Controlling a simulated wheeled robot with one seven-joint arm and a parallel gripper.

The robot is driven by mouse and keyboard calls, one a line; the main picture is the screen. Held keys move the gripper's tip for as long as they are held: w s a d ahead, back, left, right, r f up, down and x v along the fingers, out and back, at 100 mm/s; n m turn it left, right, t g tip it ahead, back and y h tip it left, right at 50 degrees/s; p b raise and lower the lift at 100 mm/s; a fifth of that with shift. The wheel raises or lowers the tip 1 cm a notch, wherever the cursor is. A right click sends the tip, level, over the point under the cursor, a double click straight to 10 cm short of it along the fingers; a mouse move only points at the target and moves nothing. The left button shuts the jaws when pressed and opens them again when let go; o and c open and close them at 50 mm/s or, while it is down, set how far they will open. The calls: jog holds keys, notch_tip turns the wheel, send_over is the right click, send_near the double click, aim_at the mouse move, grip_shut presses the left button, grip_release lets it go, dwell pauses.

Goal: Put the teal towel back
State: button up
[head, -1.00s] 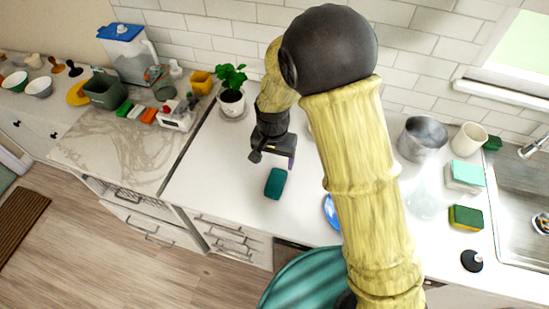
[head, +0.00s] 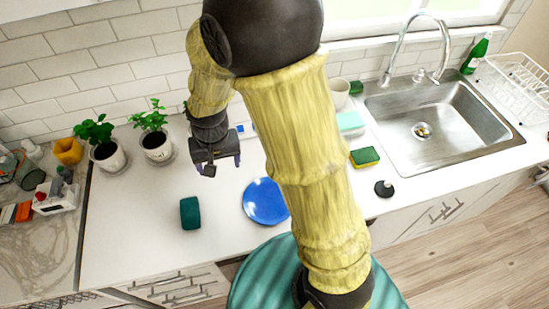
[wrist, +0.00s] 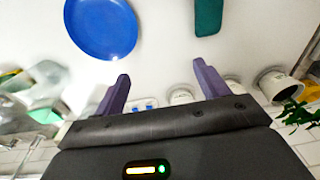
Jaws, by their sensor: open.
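The teal towel (head: 190,213) looks like a small dark teal folded block lying flat on the white counter, left of the blue plate. It also shows at the top of the wrist view (wrist: 208,15), partly cut off by the frame edge. My gripper (head: 221,166) is open and empty above the counter, behind the towel and a little to its right, apart from it. In the wrist view the two purple fingers (wrist: 160,72) are spread with nothing between them.
A blue plate (head: 266,201) lies right of the towel. Two potted plants (head: 157,143) stand at the back left. A mint-topped block (head: 350,122) and a green-yellow sponge (head: 364,157) lie by the sink (head: 432,125). Counter around the towel is clear.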

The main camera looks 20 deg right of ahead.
jog(key=s+d+r, duration=0.2)
jog(key=s+d, duration=0.1)
jog(key=d, duration=0.3)
jog(key=s+d+r+t, duration=0.1)
jog(key=s+d+r, duration=0.1)
jog(key=s+d, duration=0.2)
jog(key=d, duration=0.3)
jog(key=shift+r+n+t, duration=0.3)
jog(key=shift+r, duration=0.1)
jog(key=shift+s, duration=0.15)
jog(key=shift+a, duration=0.1)
